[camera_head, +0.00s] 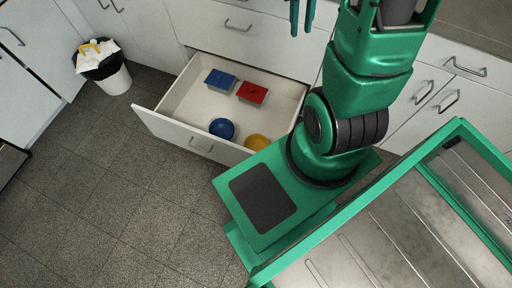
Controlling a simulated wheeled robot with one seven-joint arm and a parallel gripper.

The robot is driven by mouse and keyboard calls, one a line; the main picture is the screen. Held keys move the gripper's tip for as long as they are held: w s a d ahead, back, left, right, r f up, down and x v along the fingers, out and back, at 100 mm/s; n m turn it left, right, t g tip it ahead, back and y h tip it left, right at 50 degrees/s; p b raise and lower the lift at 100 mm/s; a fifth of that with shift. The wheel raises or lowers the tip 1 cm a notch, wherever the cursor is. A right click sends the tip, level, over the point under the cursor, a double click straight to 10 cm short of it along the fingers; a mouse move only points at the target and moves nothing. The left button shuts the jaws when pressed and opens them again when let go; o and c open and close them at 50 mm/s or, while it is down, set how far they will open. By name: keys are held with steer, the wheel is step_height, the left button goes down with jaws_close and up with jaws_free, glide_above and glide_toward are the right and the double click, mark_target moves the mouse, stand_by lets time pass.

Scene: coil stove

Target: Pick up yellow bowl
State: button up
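The yellow bowl (257,142) sits inside the open drawer (183,118), near its front right corner. My own green base partly hides the bowl's lower right side. My gripper (301,26) shows at the top edge of the view as two green fingers with a gap between them. It is above and apart from the drawer, well away from the bowl, and nothing shows between the fingers. Its upper part is cut off by the picture's edge.
The drawer also holds a dark blue bowl (222,128) left of the yellow one, a blue box (220,79) and a red box (252,92) toward the back. A white bin (116,82) stands at the left. The floor (110,190) in front is clear.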

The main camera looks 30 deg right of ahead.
steer(key=w+d+f+n, duration=0.1)
steer(key=w+f, duration=0.3)
steer(key=f, duration=0.3)
steer(key=w+d+f+n, duration=0.1)
steer(key=w+d+f, duration=0.1)
steer(key=w+f, duration=0.35)
steer(key=n+y, duration=0.4)
glide_above(263, 137)
steer(key=d, duration=0.2)
step_height(263, 137, down, 50)
steer(key=shift+w+x, duration=0.15)
steer(key=shift+x, duration=1.45)
steer(key=shift+w+x, duration=0.1)
steer(key=shift+x, duration=1.5)
steer(key=shift+d, duration=0.1)
jaws_close()
